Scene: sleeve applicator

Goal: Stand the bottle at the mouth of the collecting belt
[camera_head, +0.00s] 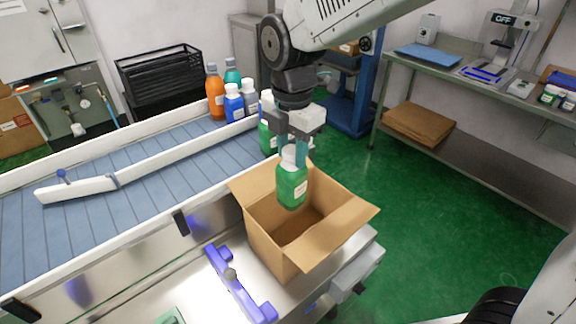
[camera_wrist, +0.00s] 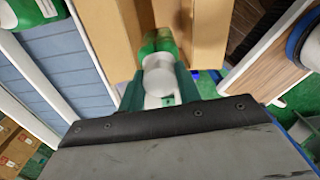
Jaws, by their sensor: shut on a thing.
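A green bottle (camera_head: 291,186) with a white cap and a white label hangs upright in my gripper (camera_head: 289,152), above the open cardboard box. The gripper is shut on its neck and cap. In the wrist view the white cap (camera_wrist: 160,82) sits between the fingers of my gripper (camera_wrist: 160,88), with the green body (camera_wrist: 157,42) beyond it. The collecting belt (camera_head: 150,165) is the blue slatted conveyor at the left, with a white guide rail (camera_head: 140,170) across it. Several bottles stand at its far end, among them an orange one (camera_head: 215,95) and a blue one (camera_head: 234,104).
The open cardboard box (camera_head: 270,225) stands on a steel bench beside the belt, its flaps spread. A purple handle bar (camera_head: 238,285) lies in front of it. A steel table (camera_head: 450,75) stands at the back right. Green floor is clear at the right.

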